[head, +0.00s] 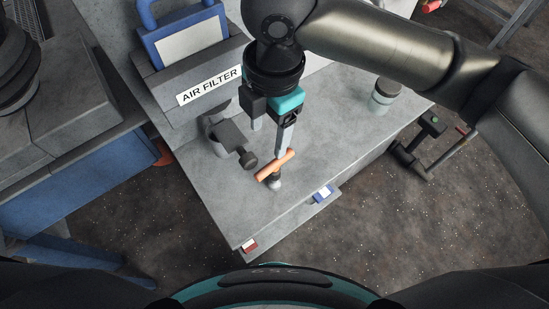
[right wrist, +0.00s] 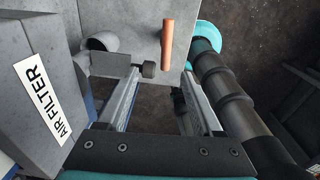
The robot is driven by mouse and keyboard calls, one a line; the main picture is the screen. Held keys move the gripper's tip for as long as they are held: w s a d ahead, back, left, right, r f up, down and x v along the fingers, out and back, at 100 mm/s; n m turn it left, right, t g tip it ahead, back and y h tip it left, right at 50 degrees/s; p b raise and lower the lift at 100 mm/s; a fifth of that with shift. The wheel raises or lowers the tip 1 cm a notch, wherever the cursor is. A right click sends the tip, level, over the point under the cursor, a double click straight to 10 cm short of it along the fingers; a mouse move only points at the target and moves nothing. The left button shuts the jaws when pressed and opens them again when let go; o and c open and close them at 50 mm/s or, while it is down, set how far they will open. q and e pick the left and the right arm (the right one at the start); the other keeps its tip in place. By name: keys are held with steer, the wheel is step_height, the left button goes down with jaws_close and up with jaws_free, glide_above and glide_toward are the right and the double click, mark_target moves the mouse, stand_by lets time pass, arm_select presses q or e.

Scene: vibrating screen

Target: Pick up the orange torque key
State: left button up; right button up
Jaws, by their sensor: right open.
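The orange torque key (head: 275,165) has an orange bar handle on top and a dark grey lower part with a paler foot on the grey tabletop. In the right wrist view its orange bar (right wrist: 167,45) shows just beyond and between the fingertips. My right gripper (head: 283,150) points down at the key from above, its fingertips close to the handle. In the right wrist view the right gripper (right wrist: 162,78) is open, with nothing between its fingers. Whether a finger touches the handle cannot be told. My left gripper is not in view.
A grey box labelled AIR FILTER (head: 209,87) and a grey pipe fitting with a dark knob (head: 249,161) stand left of the key. A lidded jar (head: 383,95) stands at the right. The grey table (head: 235,215) is bare toward its front corner.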

mark_target(276, 169)
steer(key=shift+n+h, duration=0.3)
steer(key=shift+h, duration=0.1)
steer(key=f, duration=0.3)
steer(key=d+f, duration=0.1)
steer(key=f, duration=0.5)
steer(key=shift+w+d+b, duration=0.15)
steer(key=shift+w+b, duration=0.25)
steer(key=f, duration=0.5)
steer(key=shift+s+f, duration=0.3)
jaws_close()
